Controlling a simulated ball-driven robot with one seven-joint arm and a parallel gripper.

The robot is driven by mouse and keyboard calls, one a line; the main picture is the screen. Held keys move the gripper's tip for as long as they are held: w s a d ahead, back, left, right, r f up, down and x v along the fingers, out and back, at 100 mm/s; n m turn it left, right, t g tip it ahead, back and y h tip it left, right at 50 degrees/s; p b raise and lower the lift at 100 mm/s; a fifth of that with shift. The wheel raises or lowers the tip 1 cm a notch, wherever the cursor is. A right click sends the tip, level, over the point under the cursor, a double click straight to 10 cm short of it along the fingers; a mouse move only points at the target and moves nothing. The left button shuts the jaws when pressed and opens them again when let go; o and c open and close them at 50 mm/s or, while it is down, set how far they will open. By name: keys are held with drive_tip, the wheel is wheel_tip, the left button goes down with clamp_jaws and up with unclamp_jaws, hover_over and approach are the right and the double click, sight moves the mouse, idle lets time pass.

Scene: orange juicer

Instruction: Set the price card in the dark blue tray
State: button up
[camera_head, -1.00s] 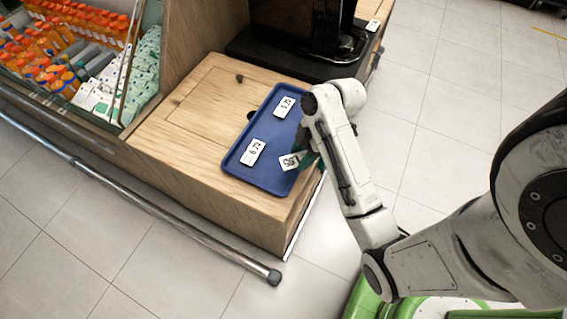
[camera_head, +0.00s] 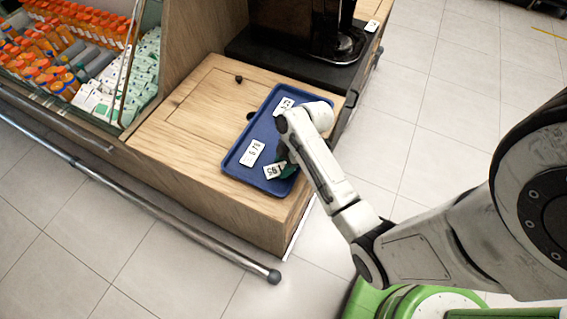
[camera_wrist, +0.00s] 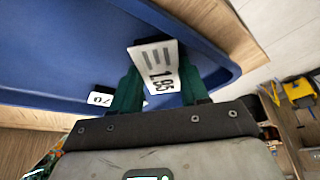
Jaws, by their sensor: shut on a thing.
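A white price card reading 1.95 (camera_head: 273,171) is held in my gripper (camera_head: 281,166), over the near end of the dark blue tray (camera_head: 234,168). In the wrist view the card (camera_wrist: 155,62) sits tilted between the two dark green fingers of my gripper (camera_wrist: 160,85). The tray's blue floor (camera_wrist: 60,45) lies beyond it. I cannot tell whether the card touches the tray. Two other white cards lie in the tray: one at the near left (camera_head: 252,152), one towards the far end (camera_head: 283,105), partly hidden by my arm.
The tray is on a wooden counter (camera_head: 175,120) with bare wood to its left. A black machine (camera_head: 300,35) stands behind it, with another white card (camera_head: 372,26) at its right. A glass case of bottles (camera_head: 75,50) is at left, and a metal rail (camera_head: 150,215) runs in front.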

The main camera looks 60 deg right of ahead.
drive_tip(key=o, duration=1)
drive_tip(key=shift+f, duration=0.1)
drive_tip(key=shift+o, duration=0.2)
drive_tip(key=v, duration=1.2)
drive_tip(key=s+a+m+g+h, duration=0.1)
drive_tip(key=s+a+m, duration=0.3)
drive_tip(key=a, duration=0.3)
drive_tip(key=s+a+f+m+g+h, duration=0.1)
drive_tip(key=s+a+m+h, duration=0.1)
drive_tip(key=s+a+m, duration=0.2)
drive_tip(key=shift+s+a+f+m+h, duration=0.35)
drive_tip(key=shift+a+m, duration=0.65)
drive_tip(key=shift+a, duration=1.05)
drive_tip(key=shift+r, duration=0.1)
